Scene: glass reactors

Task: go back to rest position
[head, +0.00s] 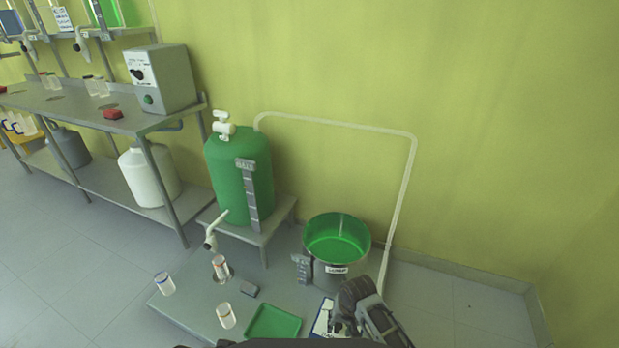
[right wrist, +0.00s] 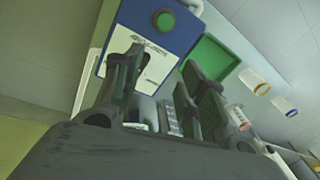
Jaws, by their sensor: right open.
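My right gripper (head: 366,318) is at the bottom of the head view, right of the green tray (head: 274,322) and in front of the metal pot (head: 340,270). In the right wrist view its two dark fingers (right wrist: 163,85) stand apart. A blue box with a green button (right wrist: 150,25) and a white label lies beyond them, apparently with nothing gripped, though the space between the fingers is partly cluttered. The blue and white box is mostly hidden by the gripper in the head view. My left gripper is not in view.
A green tank (head: 225,180) with a white tap stands on a small stand. Several small jars (head: 226,316) stand near the green tray. A pale pipe (head: 405,180) runs down behind the pot. A metal bench (head: 60,105) is at left. Floor at right is clear.

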